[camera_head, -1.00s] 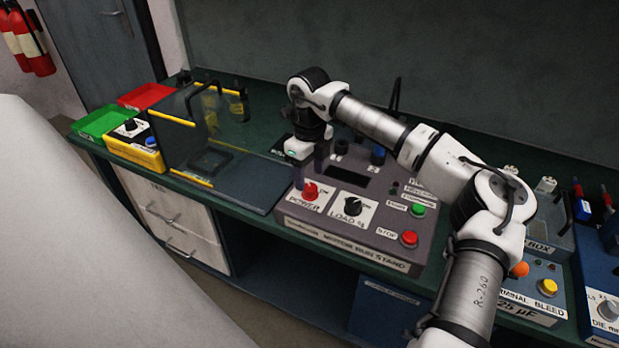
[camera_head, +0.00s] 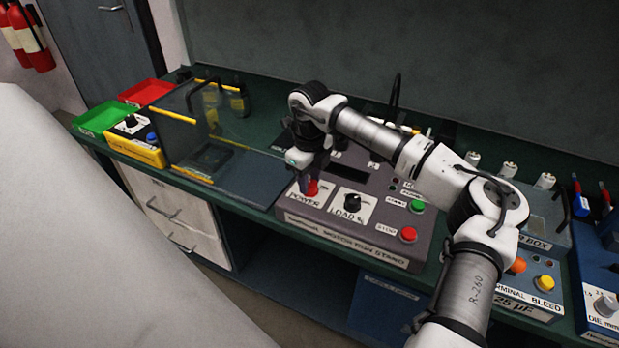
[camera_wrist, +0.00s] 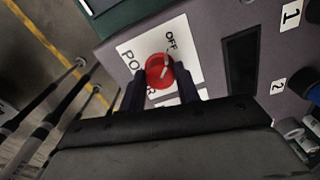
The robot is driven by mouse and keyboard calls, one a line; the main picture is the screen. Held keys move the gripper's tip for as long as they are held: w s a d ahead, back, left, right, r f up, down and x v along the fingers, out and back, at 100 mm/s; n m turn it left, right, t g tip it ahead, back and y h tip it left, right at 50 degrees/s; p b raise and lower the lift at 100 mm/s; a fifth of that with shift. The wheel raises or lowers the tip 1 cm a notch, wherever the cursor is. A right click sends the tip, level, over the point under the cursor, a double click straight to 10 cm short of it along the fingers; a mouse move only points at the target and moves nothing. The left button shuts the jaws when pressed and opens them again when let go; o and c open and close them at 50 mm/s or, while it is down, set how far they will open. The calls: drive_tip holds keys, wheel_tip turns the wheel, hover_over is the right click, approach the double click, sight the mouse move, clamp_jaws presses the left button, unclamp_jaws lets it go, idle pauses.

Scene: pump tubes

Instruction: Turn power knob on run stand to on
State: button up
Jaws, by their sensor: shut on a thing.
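The grey motor run stand (camera_head: 345,238) sits on the green bench top. Its red power knob (camera_head: 312,189) is at the front left, on a white label marked POWER. In the wrist view the red knob (camera_wrist: 160,70) carries a pale pointer line that slants up toward the OFF mark. My gripper (camera_head: 309,184) points down over the knob, and its dark fingers (camera_wrist: 161,95) stand on either side of it, shut on it. The word ON is not visible; the fingers hide part of the label.
A black LOAD % knob (camera_head: 352,202) is just right of the power knob. Green (camera_head: 417,206) and red STOP (camera_head: 408,234) buttons are further right. A clear guarded box (camera_head: 215,140) stands to the left.

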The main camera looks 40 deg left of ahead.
drive_tip(key=m+b, duration=0.3)
drive_tip(key=shift+w+f+m, duration=0.1)
drive_tip(key=shift+f+m, duration=0.05)
drive_tip(key=shift+m, duration=0.25)
drive_tip(key=m+b, duration=0.3)
drive_tip(key=m, duration=0.2)
drive_tip(key=m+b, duration=0.3)
drive_tip(key=m, duration=0.2)
drive_tip(key=shift+d+m+b, duration=0.1)
drive_tip(key=shift+m+b, duration=0.7)
drive_tip(key=shift+m, duration=1.2)
drive_tip(key=shift+r, duration=0.2)
drive_tip(key=o, duration=1)
